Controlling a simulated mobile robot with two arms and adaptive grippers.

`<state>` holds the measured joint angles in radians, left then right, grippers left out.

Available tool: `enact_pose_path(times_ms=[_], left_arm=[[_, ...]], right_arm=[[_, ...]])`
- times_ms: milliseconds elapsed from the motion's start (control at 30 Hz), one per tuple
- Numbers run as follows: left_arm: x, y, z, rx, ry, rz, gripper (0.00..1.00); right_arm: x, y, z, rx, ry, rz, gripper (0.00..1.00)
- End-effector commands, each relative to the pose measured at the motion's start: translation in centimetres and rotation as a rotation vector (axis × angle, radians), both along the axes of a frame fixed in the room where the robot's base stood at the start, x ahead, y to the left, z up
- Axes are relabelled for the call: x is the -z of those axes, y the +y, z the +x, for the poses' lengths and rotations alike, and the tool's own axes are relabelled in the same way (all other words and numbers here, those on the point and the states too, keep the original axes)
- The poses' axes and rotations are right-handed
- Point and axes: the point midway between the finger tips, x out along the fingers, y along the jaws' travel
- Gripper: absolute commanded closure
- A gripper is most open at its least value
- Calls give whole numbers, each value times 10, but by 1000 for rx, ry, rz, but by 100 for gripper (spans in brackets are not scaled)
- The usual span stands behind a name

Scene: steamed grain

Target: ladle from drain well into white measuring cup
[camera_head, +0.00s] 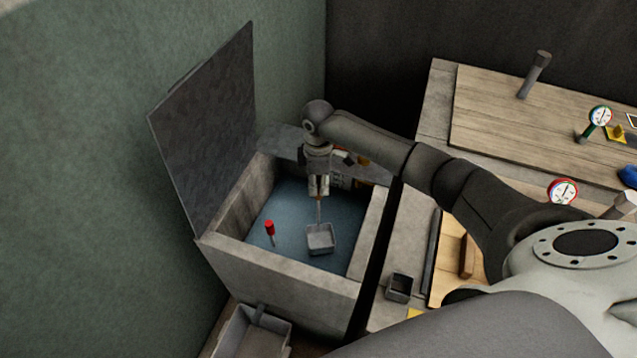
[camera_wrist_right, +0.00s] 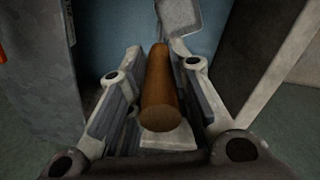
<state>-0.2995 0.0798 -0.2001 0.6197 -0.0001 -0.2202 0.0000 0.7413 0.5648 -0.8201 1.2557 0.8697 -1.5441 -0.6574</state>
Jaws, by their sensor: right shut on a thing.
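The drain well (camera_head: 240,252) is an open grey box with a blue interior and a raised dark lid (camera_head: 210,125). My right gripper (camera_head: 319,192) is inside its opening, pointing down. It is shut on the ladle's handle; in the right wrist view the brown wooden handle (camera_wrist_right: 160,85) lies between the fingers (camera_wrist_right: 158,95). The ladle's square grey scoop (camera_head: 320,239) hangs below the gripper over the blue area, and also shows in the wrist view (camera_wrist_right: 180,14). I cannot make out a white measuring cup for certain. My left gripper is not in view.
A red-topped stick (camera_head: 270,229) stands in the well, left of the scoop. A grey open container (camera_head: 236,335) is in front of the well. A small dark square cup (camera_head: 399,288) sits on the counter at right. Dial gauges (camera_head: 563,191) stand farther right.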

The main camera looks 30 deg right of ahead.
Motion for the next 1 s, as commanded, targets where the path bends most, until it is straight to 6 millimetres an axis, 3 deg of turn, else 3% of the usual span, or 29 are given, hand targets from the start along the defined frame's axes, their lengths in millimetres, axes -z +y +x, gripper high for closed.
enact_pose_path(times_ms=[33, 567, 1000], left_arm=[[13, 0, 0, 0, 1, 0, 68], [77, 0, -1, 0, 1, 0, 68], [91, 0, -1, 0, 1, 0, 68]], right_arm=[[12, 0, 0, 0, -1, 0, 100], [69, 0, 1, -2, -2, 0, 100], [109, 1, 1, -1, -1, 2, 100]])
